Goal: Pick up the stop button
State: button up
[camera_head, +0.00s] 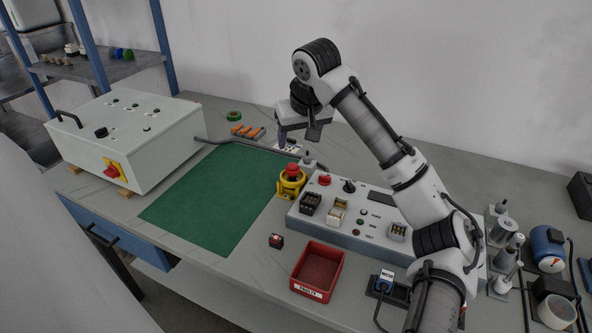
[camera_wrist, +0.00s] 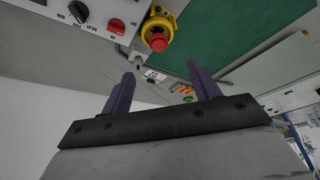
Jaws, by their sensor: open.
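A red mushroom stop button (camera_head: 291,170) with a yellow collar stands on the bench, at the right edge of the green mat and left of the control box. In the wrist view the stop button (camera_wrist: 158,43) is at the top, beyond the fingertips. My gripper (camera_head: 298,138) is above and behind the button, apart from it. In the wrist view my gripper (camera_wrist: 161,70) has its two dark fingers spread, with nothing between them.
The control box (camera_head: 345,233) carries another red button (camera_head: 324,180), a knob and sockets. A grey cabinet (camera_head: 135,150) stands left of the green mat (camera_head: 215,200). Orange-handled items (camera_head: 245,131) lie behind.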

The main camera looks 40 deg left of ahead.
jog(key=p, duration=0.1)
send_over(293, 165)
jog(key=s+d, duration=0.2)
notch_tip(293, 165, down, 6)
jog(key=shift+f, duration=0.2)
jog(key=shift+w+p+x, duration=0.15)
jog(key=shift+p+x, duration=0.4)
jog(key=shift+x, duration=0.85)
jog(key=shift+w+p+x, duration=0.2)
jog(key=shift+p+x, duration=0.3)
jog(key=shift+x, duration=0.9)
jog(key=shift+r, duration=0.15)
jog(key=c, duration=1.1)
jog(key=shift+o, duration=0.2)
